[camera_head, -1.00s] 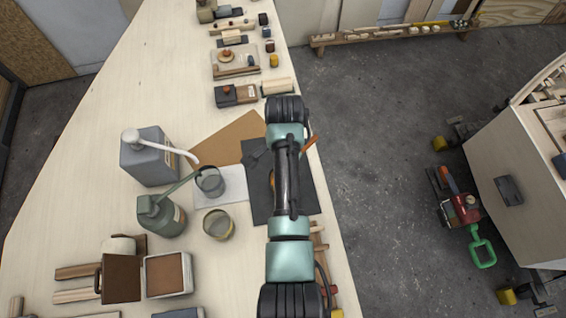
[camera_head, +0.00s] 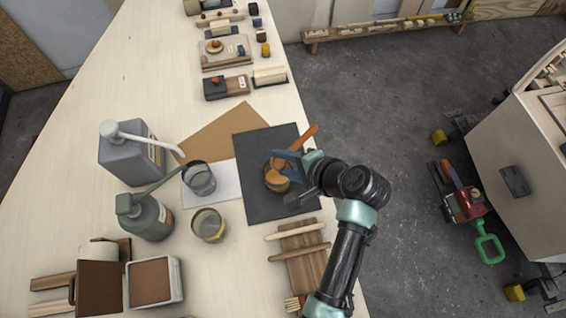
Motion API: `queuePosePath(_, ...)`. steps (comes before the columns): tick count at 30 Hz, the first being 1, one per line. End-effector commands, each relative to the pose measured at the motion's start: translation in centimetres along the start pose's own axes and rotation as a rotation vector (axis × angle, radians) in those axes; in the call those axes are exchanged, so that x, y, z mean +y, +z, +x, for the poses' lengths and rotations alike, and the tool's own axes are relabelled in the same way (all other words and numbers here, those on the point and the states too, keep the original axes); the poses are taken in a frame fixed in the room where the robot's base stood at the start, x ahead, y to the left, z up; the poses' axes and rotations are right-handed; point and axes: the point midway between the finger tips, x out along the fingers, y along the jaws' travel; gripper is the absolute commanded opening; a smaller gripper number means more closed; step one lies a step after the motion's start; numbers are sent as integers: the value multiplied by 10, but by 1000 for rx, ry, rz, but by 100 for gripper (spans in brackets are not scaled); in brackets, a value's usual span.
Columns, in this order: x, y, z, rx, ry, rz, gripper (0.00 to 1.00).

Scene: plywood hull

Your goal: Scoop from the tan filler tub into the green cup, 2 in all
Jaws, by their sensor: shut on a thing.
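A square white-walled tub (camera_head: 178,277) with a tan-brown surface stands at the lower left, and I take it as the tan filler tub. A brown slab, perhaps its lid (camera_head: 98,288), is beside it. A round cup with an olive-yellow rim (camera_head: 208,226) stands on the bench. A grey-green cup (camera_head: 199,180) stands on a white sheet. I cannot tell surely which one is the green cup. My gripper (camera_head: 288,172) is over the dark mat, shut on an orange-handled tool (camera_head: 309,136), seemingly the scoop. Its grip is partly hidden.
A grey pump jug (camera_head: 130,160) and a green pump bottle (camera_head: 146,218) stand left of the cups, their spouts reaching towards the grey-green cup. A dark mat (camera_head: 258,207) lies to their right. Wooden pieces (camera_head: 300,255) lie near the bench's right edge.

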Motion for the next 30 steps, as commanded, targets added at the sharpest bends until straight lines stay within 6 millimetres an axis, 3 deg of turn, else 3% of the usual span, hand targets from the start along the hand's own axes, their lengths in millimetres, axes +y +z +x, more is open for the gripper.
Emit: queuePosePath(30, 14, -4, 6, -122, -447, 1, 0)
